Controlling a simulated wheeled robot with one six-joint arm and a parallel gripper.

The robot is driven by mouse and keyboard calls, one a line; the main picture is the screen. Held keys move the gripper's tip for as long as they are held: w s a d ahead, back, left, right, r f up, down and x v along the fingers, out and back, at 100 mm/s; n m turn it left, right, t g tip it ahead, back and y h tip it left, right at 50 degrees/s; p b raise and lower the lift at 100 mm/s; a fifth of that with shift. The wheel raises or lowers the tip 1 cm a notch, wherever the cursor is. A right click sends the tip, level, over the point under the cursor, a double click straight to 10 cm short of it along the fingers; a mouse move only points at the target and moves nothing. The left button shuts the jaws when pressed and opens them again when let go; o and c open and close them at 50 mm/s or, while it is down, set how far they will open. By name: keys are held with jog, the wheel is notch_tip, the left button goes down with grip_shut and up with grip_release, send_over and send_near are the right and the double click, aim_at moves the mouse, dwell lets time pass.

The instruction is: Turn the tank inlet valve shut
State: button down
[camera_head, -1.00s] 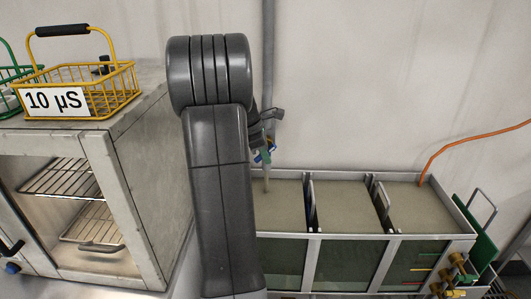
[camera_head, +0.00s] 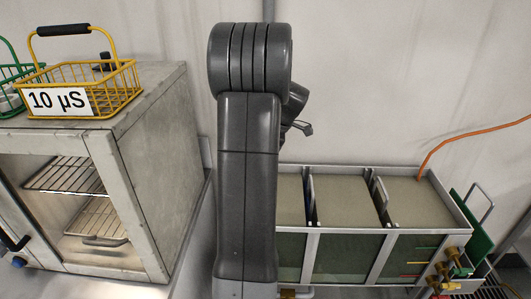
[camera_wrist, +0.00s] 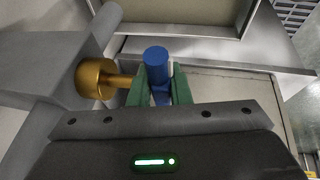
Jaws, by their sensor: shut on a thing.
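The tank inlet valve shows in the wrist view as a brass fitting (camera_wrist: 95,80) with a blue handle (camera_wrist: 157,60) to its right. My gripper (camera_wrist: 162,90) has its green finger pads on either side of the blue handle and is shut on it. In the head view my arm hides the valve and the fingertips. The long tank (camera_head: 345,233) stands to the right of my arm, against the wall, with dividers and cloudy grey-brown liquid inside. I cannot tell from these frames whether liquid still runs from the inlet.
A metal cabinet (camera_head: 150,160) with wire shelves stands at the left. A yellow basket (camera_head: 115,85) labelled "10 µS" sits on it, beside a green one (camera_head: 12,78). Brass taps (camera_head: 445,268) are at the tank's right end. An orange hose (camera_head: 470,133) hangs along the wall.

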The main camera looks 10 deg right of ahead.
jog(key=shift+y+b, duration=0.35)
jog(key=shift+y, duration=0.15)
jog(key=c, duration=1.3)
grip_release()
jog(key=shift+c, duration=0.2)
jog(key=shift+r, duration=0.1)
jog(key=b+v, duration=0.1)
jog(key=v, duration=1.2)
jog(key=shift+s+r, duration=0.25)
jog(key=shift+d+f, duration=0.1)
jog(key=shift+d, duration=0.05)
jog(key=p+x, duration=0.1)
jog(key=x, duration=1.2)
jog(key=shift+w+a+f, duration=0.2)
jog(key=shift+w+f, duration=0.05)
